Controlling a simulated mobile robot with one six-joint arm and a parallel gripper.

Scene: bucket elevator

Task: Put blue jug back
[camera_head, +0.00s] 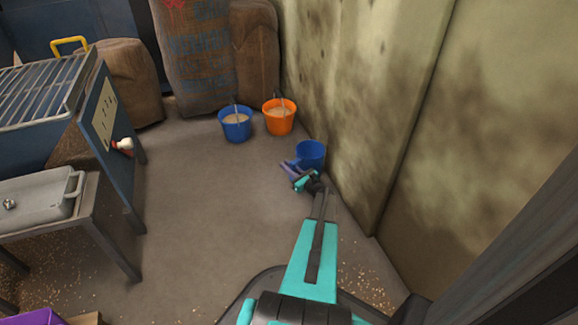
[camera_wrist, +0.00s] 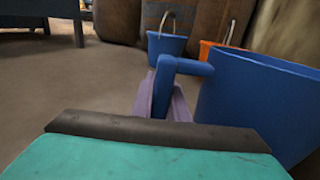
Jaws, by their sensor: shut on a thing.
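The blue jug (camera_head: 311,154) is near the wall in the head view, at the end of my arm. In the wrist view the jug (camera_wrist: 262,100) fills the right side, with its handle (camera_wrist: 172,68) towards the left. My gripper (camera_head: 292,168) is shut on the jug's handle; its purple-grey fingers (camera_wrist: 163,105) show around the handle's lower part. The jug looks upright. Its underside is hidden in the wrist view, and I cannot tell whether it touches the floor.
A blue bucket (camera_head: 236,124) and an orange bucket (camera_head: 279,118), both with pale contents, stand beyond the jug by large sacks (camera_head: 195,60). The stained wall (camera_head: 350,90) is close on the right. A metal bench (camera_head: 88,200) stands left. The floor between (camera_head: 200,200) is clear.

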